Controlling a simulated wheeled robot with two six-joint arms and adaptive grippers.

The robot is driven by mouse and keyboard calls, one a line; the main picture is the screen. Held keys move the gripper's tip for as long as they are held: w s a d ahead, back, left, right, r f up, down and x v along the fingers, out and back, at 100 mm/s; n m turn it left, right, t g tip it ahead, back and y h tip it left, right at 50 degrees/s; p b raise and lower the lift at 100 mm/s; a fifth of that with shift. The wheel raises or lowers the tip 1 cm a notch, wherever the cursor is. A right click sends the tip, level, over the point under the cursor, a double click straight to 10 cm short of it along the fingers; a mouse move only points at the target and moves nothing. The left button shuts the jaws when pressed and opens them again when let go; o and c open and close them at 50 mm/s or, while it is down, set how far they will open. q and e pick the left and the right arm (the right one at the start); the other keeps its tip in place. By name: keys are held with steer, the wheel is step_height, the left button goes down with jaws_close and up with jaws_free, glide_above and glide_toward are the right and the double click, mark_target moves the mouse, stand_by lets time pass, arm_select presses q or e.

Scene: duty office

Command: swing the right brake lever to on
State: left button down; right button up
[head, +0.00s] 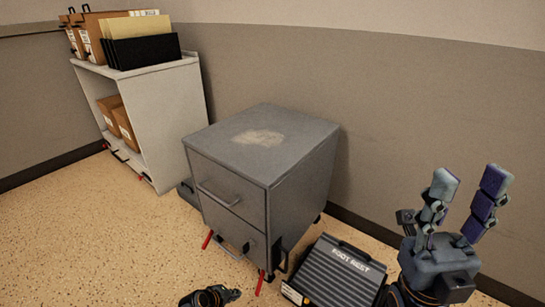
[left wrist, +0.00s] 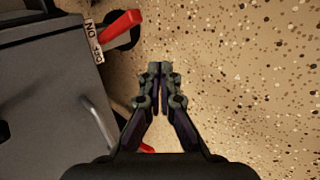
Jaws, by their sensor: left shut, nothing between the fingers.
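The grey drawer cabinet (head: 228,200) has two red brake levers low at its front. The right brake lever (head: 260,283) is by the near right corner, and the left brake lever (head: 208,239) is by the left corner. In the left wrist view a red lever (left wrist: 118,25), apparently the right one, lies beside an on/off label (left wrist: 95,40). My left gripper (left wrist: 160,70) is shut and empty over the floor, beside the lever and apart from it. In the head view its arm shows at the bottom edge. My right gripper (head: 468,185) is open, fingers up, away from the cabinet.
A ribbed grey foot rest (head: 338,272) lies on the floor right of the cabinet, close to the right lever. A light shelf unit (head: 165,110) with boxes and folders stands at the back left. Speckled floor (head: 90,230) is clear in front and left.

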arm_select(q)
steer(key=s+a+r+p, duration=0.3)
steer(key=s+r+p, duration=0.1)
steer(key=p, duration=0.1)
steer(key=shift+s+a, duration=0.15)
stand_by(0.3)
